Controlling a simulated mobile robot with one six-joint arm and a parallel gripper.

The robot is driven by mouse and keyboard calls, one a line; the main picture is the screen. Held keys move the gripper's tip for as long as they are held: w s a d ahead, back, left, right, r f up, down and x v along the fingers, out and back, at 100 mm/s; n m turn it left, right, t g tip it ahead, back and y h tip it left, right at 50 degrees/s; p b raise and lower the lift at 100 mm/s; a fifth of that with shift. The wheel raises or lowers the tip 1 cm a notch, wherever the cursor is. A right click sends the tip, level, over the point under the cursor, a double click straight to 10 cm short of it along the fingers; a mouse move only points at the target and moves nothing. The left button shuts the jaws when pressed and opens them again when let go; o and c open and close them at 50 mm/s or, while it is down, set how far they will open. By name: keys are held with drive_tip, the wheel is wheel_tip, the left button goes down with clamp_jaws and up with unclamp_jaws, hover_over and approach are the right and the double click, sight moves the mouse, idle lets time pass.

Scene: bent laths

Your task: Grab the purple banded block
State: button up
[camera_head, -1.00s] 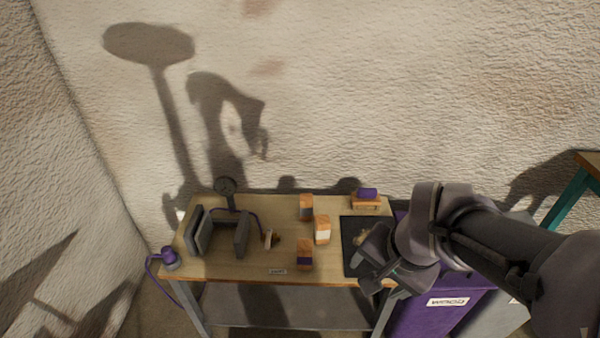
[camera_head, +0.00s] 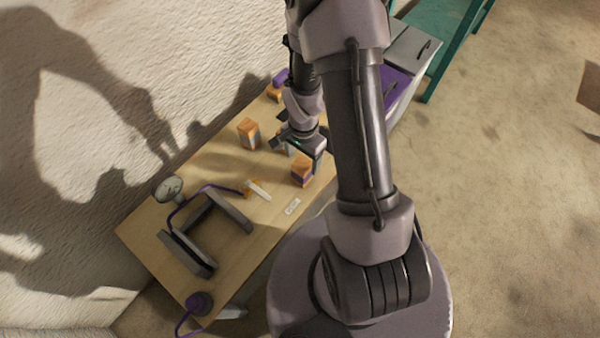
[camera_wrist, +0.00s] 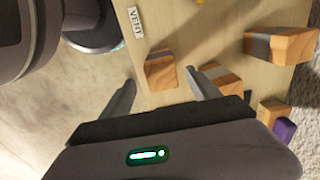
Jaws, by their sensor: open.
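The purple banded block (camera_head: 302,173) is an orange wood-toned block with a purple band, standing on the table near its front edge. In the wrist view it is the block (camera_wrist: 160,70) near the printed label, just beyond and between the fingertips; its band looks dull there. My gripper (camera_head: 300,146) is open, with its fingers spread and nothing between them touching the block that I can see. In the wrist view the fingertips (camera_wrist: 160,88) point toward the block. How high the gripper is above the table is hard to tell.
A grey-banded block (camera_head: 249,133) stands farther back. An orange block with a purple piece (camera_head: 275,90) lies at the far end. Grey uprights (camera_head: 208,232) and a round gauge (camera_head: 168,187) occupy the left part.

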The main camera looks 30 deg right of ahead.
wheel_tip(320, 180, down, 7)
drive_tip(key=b, duration=0.3)
drive_tip(key=shift+w+d+f, duration=0.1)
drive_tip(key=shift+w, duration=0.05)
drive_tip(key=shift+r, duration=0.2)
drive_tip(key=shift+c, duration=0.2)
clamp_jaws()
